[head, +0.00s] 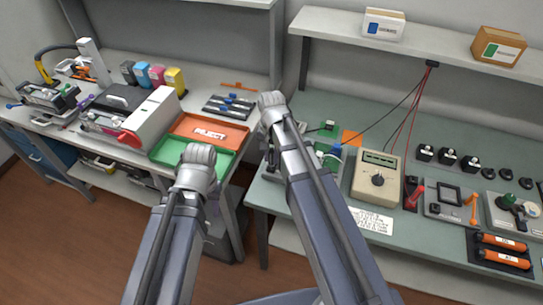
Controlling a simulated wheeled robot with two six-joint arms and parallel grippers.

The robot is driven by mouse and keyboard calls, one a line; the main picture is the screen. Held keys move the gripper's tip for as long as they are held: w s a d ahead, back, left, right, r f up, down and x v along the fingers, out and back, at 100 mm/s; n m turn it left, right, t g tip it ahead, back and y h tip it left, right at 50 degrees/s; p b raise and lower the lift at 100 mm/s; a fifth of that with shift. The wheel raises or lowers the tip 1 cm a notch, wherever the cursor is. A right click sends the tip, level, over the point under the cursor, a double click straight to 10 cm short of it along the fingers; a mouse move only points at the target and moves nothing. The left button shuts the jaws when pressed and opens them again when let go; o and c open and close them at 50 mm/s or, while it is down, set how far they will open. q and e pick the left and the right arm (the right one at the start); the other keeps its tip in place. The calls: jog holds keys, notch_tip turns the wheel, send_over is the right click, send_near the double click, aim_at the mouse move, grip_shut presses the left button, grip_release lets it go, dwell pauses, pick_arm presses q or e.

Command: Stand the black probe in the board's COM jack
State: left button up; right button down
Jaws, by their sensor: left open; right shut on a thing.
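My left arm (178,215) reaches up from the bottom, and its gripper is hidden behind it. My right arm (318,205) reaches toward the left end of the green-topped bench, and its gripper is also hidden from me. A black lead (385,121) runs from the shelf edge down to the area just right of my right arm. The black probe itself cannot be made out there. A green board area (331,131) and a blue part (336,150) show beside that arm, partly covered. I cannot make out the COM jack.
A beige multimeter (377,177) stands right of that area. A red probe (414,193) stands in a dark holder right of the meter. Black parts, fixtures and orange cylinders (500,240) fill the bench's right side. A red REJECT tray (206,133) lies on the left bench.

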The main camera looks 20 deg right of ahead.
jog(key=shift+f, duration=0.2)
dwell(0.5)
jog(key=c, duration=0.6)
grip_release()
jog(key=shift+r, duration=0.15)
notch_tip(320, 180, up, 8)
jog(key=p, duration=0.7)
jog(key=shift+p, duration=0.3)
jog(key=shift+f, duration=0.2)
